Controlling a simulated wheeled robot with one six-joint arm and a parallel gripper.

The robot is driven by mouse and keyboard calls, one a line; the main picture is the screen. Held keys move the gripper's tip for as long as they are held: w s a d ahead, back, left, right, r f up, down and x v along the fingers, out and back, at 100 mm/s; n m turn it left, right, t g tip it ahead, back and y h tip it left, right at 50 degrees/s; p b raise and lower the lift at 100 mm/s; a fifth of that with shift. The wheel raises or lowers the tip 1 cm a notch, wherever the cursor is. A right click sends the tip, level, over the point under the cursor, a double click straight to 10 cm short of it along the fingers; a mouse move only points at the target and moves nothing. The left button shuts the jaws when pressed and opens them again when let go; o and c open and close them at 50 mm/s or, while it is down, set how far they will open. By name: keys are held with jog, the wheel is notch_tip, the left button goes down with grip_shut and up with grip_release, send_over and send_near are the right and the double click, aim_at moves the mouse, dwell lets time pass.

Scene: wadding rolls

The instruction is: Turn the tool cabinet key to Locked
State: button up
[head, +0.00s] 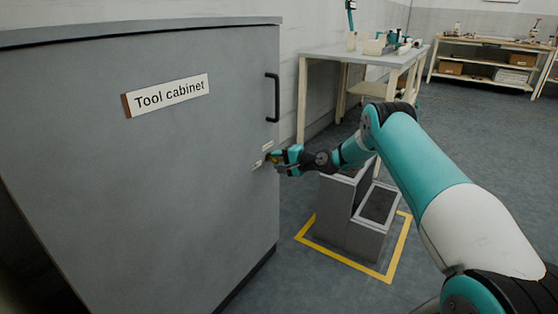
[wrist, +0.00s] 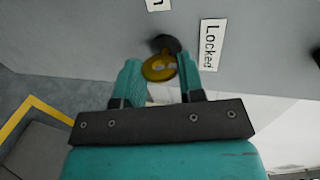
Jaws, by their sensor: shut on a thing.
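The grey tool cabinet (head: 140,190) stands at the left in the head view, its door closed. My gripper (head: 273,158) is at the door's right side, below the handle. In the wrist view, my gripper (wrist: 160,64) has its two teal fingers either side of the yellow key (wrist: 158,68) and is shut on it. The key sits in a dark round lock (wrist: 167,43). A white "Locked" label (wrist: 209,45) is right of the lock. Another label (wrist: 158,5), cut off by the top edge, shows only an "n". The key's exact turn angle is hard to tell.
A black handle (head: 273,97) sticks out above the lock. A grey stepped block (head: 355,225) stands on the floor inside a yellow outline (head: 400,248), right of the cabinet. A workbench (head: 375,56) is behind. Open floor lies to the right.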

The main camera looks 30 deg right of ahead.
jog(key=shift+d, duration=0.1)
dwell(0.3)
jog(key=o, duration=0.9)
jog(key=p+v, duration=0.4)
jog(key=v, duration=1.3)
jog(key=shift+s, duration=0.15)
jog(key=shift+d, duration=0.1)
